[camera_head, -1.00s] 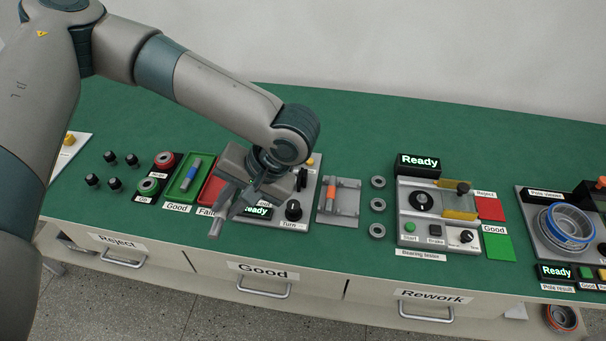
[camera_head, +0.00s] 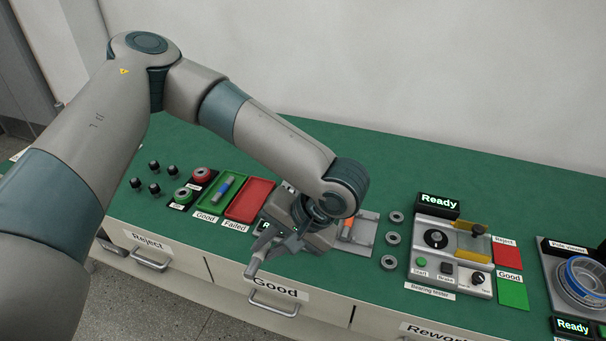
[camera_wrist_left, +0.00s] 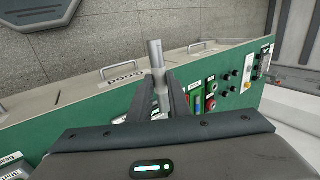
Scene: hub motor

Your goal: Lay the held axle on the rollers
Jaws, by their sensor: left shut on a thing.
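My left gripper (camera_head: 268,252) is shut on a plain grey axle (camera_head: 253,267), above the front part of the bench. In the left wrist view the axle (camera_wrist_left: 156,55) sticks out beyond the fingertips (camera_wrist_left: 158,82). The rollers cannot be made out. My gripper and wrist cover most of the station just right of the red Failed tray (camera_head: 250,200), and only an edge of its display shows. My right gripper is not in view.
A green Good tray (camera_head: 207,204) holds a blue-banded axle (camera_head: 226,187). A grey plate with an orange-banded part (camera_head: 347,228) lies right of my wrist. Several bearing rings (camera_head: 392,239) and the bearing tester (camera_head: 450,252) stand further right. Drawers line the bench front.

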